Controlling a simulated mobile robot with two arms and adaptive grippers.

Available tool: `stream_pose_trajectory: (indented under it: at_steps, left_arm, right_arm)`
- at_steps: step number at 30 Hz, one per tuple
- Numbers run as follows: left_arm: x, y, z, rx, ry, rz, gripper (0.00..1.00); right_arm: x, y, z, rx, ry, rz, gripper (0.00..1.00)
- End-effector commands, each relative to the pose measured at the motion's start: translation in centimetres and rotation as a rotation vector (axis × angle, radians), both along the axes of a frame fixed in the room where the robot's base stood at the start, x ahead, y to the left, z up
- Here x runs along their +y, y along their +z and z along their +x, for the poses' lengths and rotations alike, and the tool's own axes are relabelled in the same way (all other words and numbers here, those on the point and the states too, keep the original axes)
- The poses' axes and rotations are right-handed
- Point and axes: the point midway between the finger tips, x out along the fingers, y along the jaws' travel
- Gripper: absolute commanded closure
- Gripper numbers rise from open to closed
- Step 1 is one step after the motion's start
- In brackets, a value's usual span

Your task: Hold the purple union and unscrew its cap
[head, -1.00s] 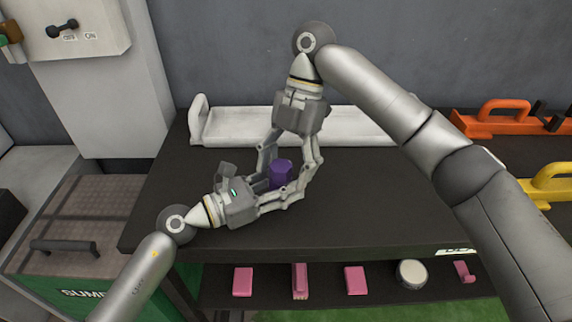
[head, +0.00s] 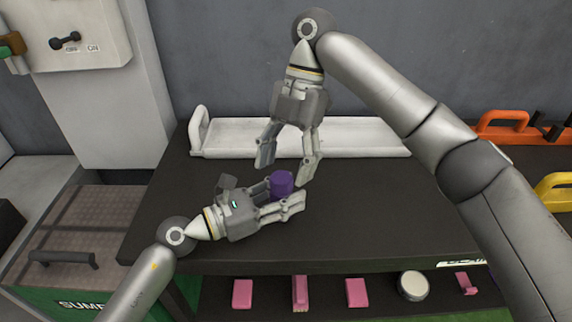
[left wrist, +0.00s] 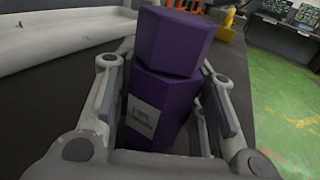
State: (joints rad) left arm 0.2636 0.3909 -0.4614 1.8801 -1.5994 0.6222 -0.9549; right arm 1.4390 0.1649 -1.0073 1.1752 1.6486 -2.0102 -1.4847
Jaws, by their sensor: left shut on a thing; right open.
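The purple union (head: 281,185) stands on the dark bench top, held between the fingers of my left gripper (head: 280,202). In the left wrist view the union's lower body (left wrist: 158,106) has a white label and sits between the two fingers. Its hexagonal purple cap (left wrist: 172,40) rests on top of the body, with a visible seam and a slight offset between them. My right gripper (head: 289,168) is above and behind the union. Its fingers are spread apart, empty, and point down toward the cap without visibly holding it.
A white tray with a handle (head: 240,132) lies along the back of the bench. An orange handled piece (head: 505,128) and a yellow one (head: 555,190) are at the right. Pink pieces (head: 357,292) and a round white-topped item (head: 412,285) are on the lower shelf. The bench front is clear.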

Motion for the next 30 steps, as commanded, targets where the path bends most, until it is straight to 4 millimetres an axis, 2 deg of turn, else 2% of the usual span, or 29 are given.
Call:
stream_pose_trajectory:
  at_steps: [5,18,26,30]
  left_arm:
    - [0.01,0.09,0.02,-0.002,0.0,-0.001,1.0]
    - [0.01,0.08,0.02,0.0,0.0,-0.001,1.0]
    - [0.01,0.08,0.02,0.0,0.0,-0.001,1.0]
    - [0.01,0.08,0.02,0.0,0.0,-0.001,1.0]
  right_arm:
    - [0.0,-0.05,-0.05,-0.001,-0.039,0.001,0.36]
    - [0.11,-0.04,-0.35,-0.001,-0.466,0.001,0.36]
    - [0.16,-0.01,-0.38,-0.002,-0.575,0.0,0.36]
    - [0.26,-0.02,-0.47,-0.002,-0.712,0.001,0.36]
